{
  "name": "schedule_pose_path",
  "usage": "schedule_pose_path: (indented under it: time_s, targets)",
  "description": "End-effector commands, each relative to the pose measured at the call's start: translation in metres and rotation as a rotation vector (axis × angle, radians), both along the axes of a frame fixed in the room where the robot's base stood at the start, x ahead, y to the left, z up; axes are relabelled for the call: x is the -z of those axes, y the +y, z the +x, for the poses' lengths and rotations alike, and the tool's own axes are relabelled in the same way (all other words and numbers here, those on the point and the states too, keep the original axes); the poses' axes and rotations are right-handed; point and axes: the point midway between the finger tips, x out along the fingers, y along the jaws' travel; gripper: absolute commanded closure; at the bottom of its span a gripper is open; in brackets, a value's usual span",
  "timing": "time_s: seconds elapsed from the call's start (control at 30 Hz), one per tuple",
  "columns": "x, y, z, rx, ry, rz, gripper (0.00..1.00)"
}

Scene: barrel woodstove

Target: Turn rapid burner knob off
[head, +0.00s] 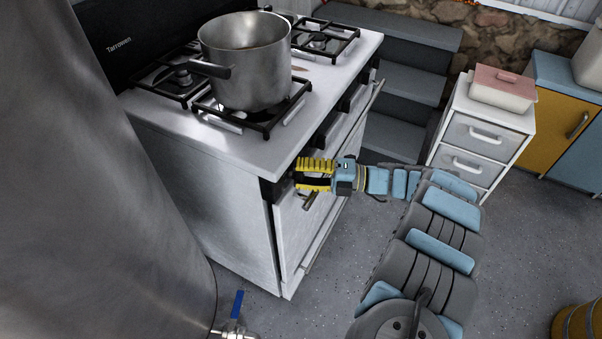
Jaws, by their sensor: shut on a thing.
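A white gas stove (220,185) stands left of centre in the head view. A large metal pot (250,65) with a dark handle sits on its front burner, on a black grate. My gripper (299,174), with yellow fingers, reaches the stove's front control panel near its left front corner. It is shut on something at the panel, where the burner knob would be. The knob itself is hidden behind the fingers, so I cannot tell its angle. Other parts of the dark knob panel (327,128) show farther along the front edge.
A large metal barrel (90,190) fills the left side. Dark steps (410,75) rise behind the stove. A white drawer unit (478,135) with a pink-lidded box (503,88) stands at right, near a yellow cabinet (560,118).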

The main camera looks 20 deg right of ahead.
Motion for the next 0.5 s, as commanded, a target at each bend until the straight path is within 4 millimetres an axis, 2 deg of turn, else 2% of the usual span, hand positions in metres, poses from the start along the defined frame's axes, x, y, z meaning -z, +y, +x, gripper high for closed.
schedule_pose_path:
  time_s: [0.1,0.13,0.2,0.5]
  targets:
    - [0.0000,0.0004,0.0001,-0.001,0.001,0.000,0.91]
    - [0.0000,0.0004,0.0001,-0.001,0.000,0.000,0.46]
    - [-0.0001,0.0004,0.0002,-0.001,0.000,0.000,0.26]
    - [-0.0022,0.0002,0.0003,-0.001,-0.007,-0.005,0.26]
